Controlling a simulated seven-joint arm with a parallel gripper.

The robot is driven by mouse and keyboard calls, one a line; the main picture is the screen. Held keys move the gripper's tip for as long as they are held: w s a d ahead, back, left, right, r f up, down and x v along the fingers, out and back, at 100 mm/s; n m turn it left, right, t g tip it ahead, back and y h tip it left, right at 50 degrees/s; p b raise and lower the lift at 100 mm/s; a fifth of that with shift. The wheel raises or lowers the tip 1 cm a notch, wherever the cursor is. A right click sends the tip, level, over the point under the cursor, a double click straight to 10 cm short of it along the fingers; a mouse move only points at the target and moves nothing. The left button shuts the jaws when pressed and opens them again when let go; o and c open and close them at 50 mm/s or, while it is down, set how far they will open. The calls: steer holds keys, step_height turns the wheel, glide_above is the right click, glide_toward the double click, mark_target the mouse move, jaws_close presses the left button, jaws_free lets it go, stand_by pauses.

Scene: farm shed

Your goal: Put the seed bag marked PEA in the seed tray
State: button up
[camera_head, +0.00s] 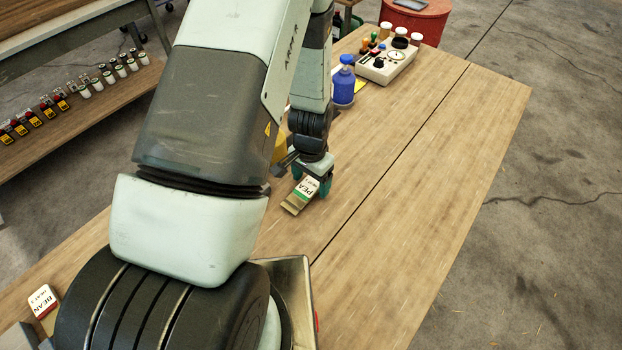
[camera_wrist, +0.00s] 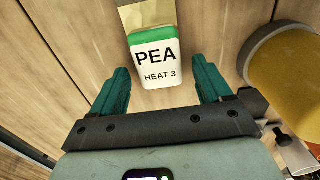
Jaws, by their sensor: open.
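The PEA seed bag (camera_head: 304,191) lies on the wooden table under my gripper (camera_head: 323,179). In the wrist view the bag (camera_wrist: 155,68) has a white label reading "PEA HEAT 3", a green band and a tan end. My gripper's teal fingers (camera_wrist: 161,92) are open, one on each side of the label's lower part, with gaps to the bag. A metal tray (camera_head: 297,275), possibly the seed tray, shows at the table's near side. My arm hides much of it, so its inside cannot be seen.
A BEAN bag (camera_head: 44,303) lies at the near left. A yellow round thing (camera_wrist: 287,75) stands close right of my gripper in the wrist view. A blue bottle (camera_head: 344,82) and a control box (camera_head: 387,62) stand farther back. The table's right side is clear.

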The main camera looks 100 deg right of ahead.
step_height(320, 180, up, 11)
steer(key=shift+o, duration=0.5)
steer(key=shift+r, duration=0.5)
steer(key=g+h, duration=0.2)
glide_above(297, 195)
step_height(297, 195, down, 5)
steer(key=shift+f, duration=0.2)
steer(key=shift+a+f+g+h, duration=0.1)
steer(key=shift+a+g+h, duration=0.2)
steer(key=shift+g+h, duration=0.3)
steer(key=x, duration=0.7)
steer(key=shift+s+f, duration=0.15)
steer(key=shift+c, duration=0.5)
